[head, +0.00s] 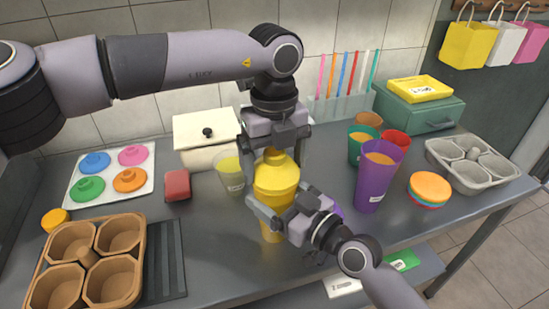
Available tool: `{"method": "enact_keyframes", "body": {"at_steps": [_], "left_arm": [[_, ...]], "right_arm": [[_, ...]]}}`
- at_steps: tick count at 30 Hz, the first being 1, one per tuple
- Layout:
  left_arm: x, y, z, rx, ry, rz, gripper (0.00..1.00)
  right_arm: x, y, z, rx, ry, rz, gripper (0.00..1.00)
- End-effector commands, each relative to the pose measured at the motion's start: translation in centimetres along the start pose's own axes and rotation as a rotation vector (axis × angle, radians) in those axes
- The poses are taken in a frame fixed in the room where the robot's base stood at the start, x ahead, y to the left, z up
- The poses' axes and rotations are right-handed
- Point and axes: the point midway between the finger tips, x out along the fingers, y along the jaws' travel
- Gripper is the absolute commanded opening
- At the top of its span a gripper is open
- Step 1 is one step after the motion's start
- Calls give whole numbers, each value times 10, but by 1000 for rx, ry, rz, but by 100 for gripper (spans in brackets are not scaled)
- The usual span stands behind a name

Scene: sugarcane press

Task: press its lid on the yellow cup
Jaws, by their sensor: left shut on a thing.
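The yellow cup (271,231) stands upright near the front of the counter, partly covered by my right gripper. Its yellow lid (277,162) is at the cup's mouth, knob up. I cannot tell whether it is fully seated. My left gripper (275,153) points down from above and is shut on the yellow lid, one finger on each side. My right gripper (274,212) comes in from the lower right at the cup's side. One finger crosses the front of the cup; the other is hidden, so its grip is unclear.
A clear cup (230,172) stands close left of the yellow cup. A purple cup (376,178) stands to the right, near stacked coloured lids (429,188). A lid tray (112,172), a red block (177,185) and a brown cup carrier (89,265) are at left.

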Motion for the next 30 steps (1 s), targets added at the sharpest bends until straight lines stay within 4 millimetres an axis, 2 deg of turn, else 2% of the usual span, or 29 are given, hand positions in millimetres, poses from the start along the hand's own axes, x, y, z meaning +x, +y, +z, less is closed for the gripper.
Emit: {"method": "enact_keyframes", "body": {"at_steps": [15,16,17,25,30], "left_arm": [[11,0,0,0,1,1,52],[11,0,0,0,1,1,97],[11,0,0,0,1,1,100],[8,0,0,0,0,0,100],[-15,0,1,-1,-3,-2,100]], "right_arm": [[0,1,0,-1,1,1,30],[0,1,0,-1,1,1,30],[0,1,0,-1,1,1,30],[0,1,0,-1,1,1,30],[0,1,-1,-1,1,1,30]]}}
